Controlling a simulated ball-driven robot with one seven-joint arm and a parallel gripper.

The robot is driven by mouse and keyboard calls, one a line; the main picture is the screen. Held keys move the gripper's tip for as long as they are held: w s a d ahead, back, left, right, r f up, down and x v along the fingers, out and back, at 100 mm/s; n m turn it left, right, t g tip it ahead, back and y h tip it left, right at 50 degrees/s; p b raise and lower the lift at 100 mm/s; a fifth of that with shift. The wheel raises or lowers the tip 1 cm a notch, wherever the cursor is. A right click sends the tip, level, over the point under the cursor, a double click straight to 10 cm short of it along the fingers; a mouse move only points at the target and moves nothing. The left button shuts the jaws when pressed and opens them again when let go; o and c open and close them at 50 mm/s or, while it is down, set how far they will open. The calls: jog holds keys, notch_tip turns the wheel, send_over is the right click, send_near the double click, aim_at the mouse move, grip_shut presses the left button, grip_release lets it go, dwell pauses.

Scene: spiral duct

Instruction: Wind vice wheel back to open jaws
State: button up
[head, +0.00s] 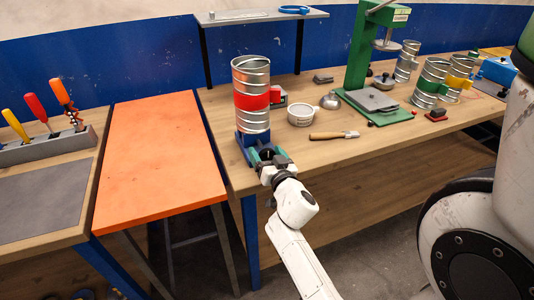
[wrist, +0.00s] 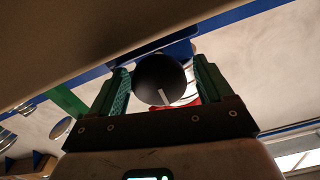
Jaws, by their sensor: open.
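A blue vice (head: 244,142) sits at the left front corner of the wooden workbench. A silver spiral duct with a red band (head: 251,98) stands upright at it. The vice wheel (wrist: 158,78) is a dark round disc with a pale mark, seen face-on in the wrist view. My gripper (head: 268,155) is at the front of the vice, its green fingers pointing toward the wheel. In the wrist view my gripper (wrist: 162,88) is open, with one finger on each side of the wheel and no clear contact. The vice jaws are mostly hidden by the duct and my gripper.
An orange table (head: 155,155) stands left of the bench. On the bench are a white cup (head: 301,116), a wooden-handled tool (head: 333,135) and a green press (head: 360,55). More ducts (head: 431,83) stand farther right. A shelf (head: 258,16) overhangs the back.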

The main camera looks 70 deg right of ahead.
jog(key=c, duration=1)
jog(key=shift+n, duration=0.3)
jog(key=n+b, duration=0.1)
jog(key=n, duration=0.2)
jog(key=shift+w+a+n, duration=0.1)
jog(key=shift+n, duration=0.2)
jog(key=shift+n+b, duration=0.3)
jog(key=shift+n, duration=1.3)
jog(key=shift+f, duration=0.1)
jog(key=shift+f, duration=0.1)
